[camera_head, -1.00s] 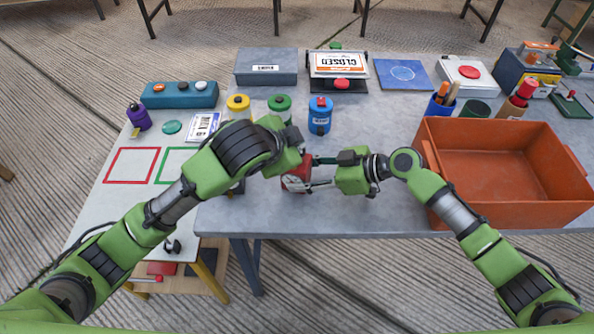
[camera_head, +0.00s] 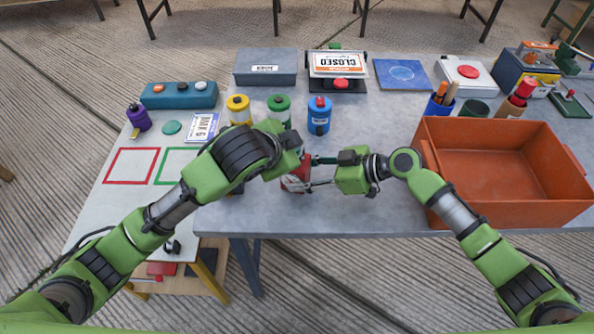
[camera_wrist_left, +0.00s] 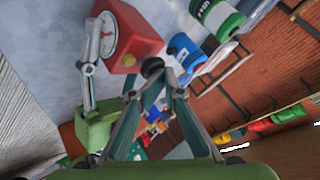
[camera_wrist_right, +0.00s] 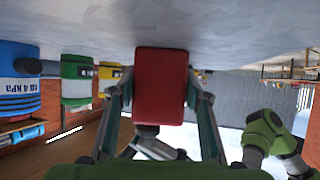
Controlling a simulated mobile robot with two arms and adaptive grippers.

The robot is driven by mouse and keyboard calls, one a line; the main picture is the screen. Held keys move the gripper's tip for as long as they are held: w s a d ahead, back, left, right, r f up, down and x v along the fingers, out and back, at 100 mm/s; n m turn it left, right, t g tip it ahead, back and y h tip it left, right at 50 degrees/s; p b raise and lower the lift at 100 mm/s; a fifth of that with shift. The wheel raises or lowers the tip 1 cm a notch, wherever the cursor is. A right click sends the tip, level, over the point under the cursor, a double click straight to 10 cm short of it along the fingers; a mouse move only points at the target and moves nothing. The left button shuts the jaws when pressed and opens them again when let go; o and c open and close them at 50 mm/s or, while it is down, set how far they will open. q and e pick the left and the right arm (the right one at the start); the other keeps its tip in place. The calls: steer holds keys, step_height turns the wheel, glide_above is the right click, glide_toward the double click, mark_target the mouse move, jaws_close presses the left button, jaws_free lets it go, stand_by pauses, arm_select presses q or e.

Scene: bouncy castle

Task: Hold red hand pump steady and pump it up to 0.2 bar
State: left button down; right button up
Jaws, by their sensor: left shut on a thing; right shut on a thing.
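The red hand pump (camera_head: 296,182) stands near the front edge of the grey table, partly hidden by my left arm. In the left wrist view its red body (camera_wrist_left: 140,45) carries a round white dial gauge; the reading is too small to tell. My left gripper (camera_wrist_left: 152,72) is shut on the dark round knob of the pump's handle, above the body. My right gripper (camera_head: 312,172) comes in from the right and is shut on the pump's body. The right wrist view shows the red body (camera_wrist_right: 160,85) between its fingers.
Yellow (camera_head: 238,109), green (camera_head: 279,108) and blue (camera_head: 319,116) canisters stand just behind the pump. A large orange crate (camera_head: 500,210) is to the right. A white side table (camera_head: 110,205) adjoins on the left.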

arm_select(q)
steer(key=shift+s+a+r, duration=0.1)
steer(key=shift+a+r, duration=0.1)
steer(key=shift+r, duration=0.95)
steer(key=shift+a+r, duration=0.15)
steer(key=shift+r, duration=0.95)
stand_by(0.3)
